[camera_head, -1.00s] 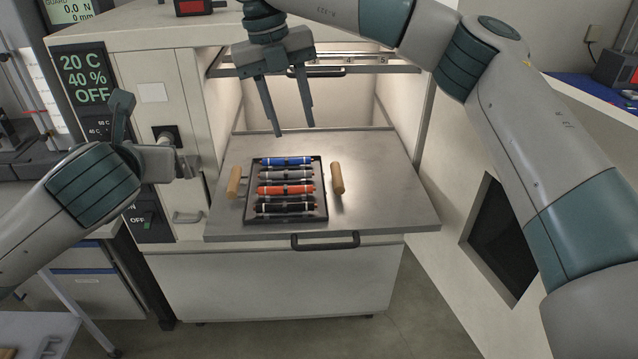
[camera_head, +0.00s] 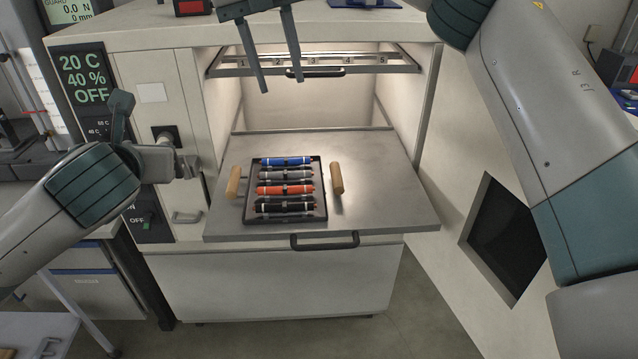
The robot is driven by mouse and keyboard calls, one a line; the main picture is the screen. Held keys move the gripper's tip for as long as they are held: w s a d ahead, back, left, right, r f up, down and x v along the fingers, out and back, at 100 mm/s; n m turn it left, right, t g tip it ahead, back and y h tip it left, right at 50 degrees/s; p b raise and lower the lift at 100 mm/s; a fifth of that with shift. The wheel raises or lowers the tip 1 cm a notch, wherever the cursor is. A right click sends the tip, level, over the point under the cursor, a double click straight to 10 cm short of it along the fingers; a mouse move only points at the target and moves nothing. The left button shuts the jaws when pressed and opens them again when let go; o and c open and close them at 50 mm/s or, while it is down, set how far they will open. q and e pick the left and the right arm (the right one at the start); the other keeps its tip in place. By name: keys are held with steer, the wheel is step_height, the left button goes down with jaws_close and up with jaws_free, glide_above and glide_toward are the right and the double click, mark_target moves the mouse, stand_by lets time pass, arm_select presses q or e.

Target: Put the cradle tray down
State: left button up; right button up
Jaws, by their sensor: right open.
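The cradle tray (camera_head: 323,214) is a dark, shallow tray with a wooden handle on its left (camera_head: 234,182) and another on its right (camera_head: 336,178). It rests flat on the metal shelf (camera_head: 385,190) and holds several cable samples, blue, grey, orange and black. My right gripper (camera_head: 282,86) is open and empty, well above and behind the tray, in front of the chamber's upper edge. My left gripper (camera_head: 190,165) is at the left by the cabinet front, apart from the tray. Its fingers are too small and overlapped to read.
The shelf extends from the open chamber (camera_head: 300,105) and has a black front handle (camera_head: 325,242). A numbered rack (camera_head: 320,62) spans the chamber's top. A control panel (camera_head: 90,85) is at left. Bare shelf lies right of the tray.

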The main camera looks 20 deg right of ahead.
steer(key=shift+a+r, duration=0.15)
steer(key=shift+r, duration=0.55)
steer(key=shift+a+r, duration=0.15)
steer(key=shift+r, duration=0.5)
